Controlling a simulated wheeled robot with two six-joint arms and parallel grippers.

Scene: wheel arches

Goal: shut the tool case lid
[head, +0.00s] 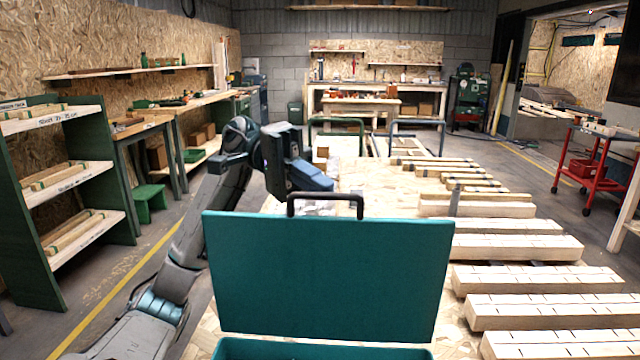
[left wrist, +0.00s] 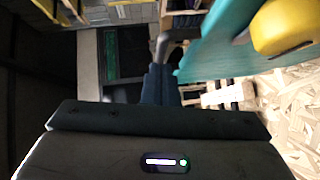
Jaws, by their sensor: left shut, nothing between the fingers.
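The tool case lid (head: 330,275) is a teal panel standing upright in the head view, with a dark handle (head: 325,197) on its top edge. A strip of the case's lower part (head: 320,350) shows at the bottom edge. My left gripper (head: 318,182) is shut and empty, just beyond the lid's top edge near the handle. In the left wrist view, the shut fingers (left wrist: 160,85) point toward the grey handle (left wrist: 172,38), with the teal lid (left wrist: 225,45) to the right. Whether they touch the lid cannot be told. My right gripper is not in view.
The case is on a wood-chip-board bench with several pale timber beams (head: 515,247) at right. A rounded yellow thing (left wrist: 285,27) is beside the lid in the left wrist view. A green shelf rack (head: 70,190) stands at left and a red cart (head: 590,165) at right.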

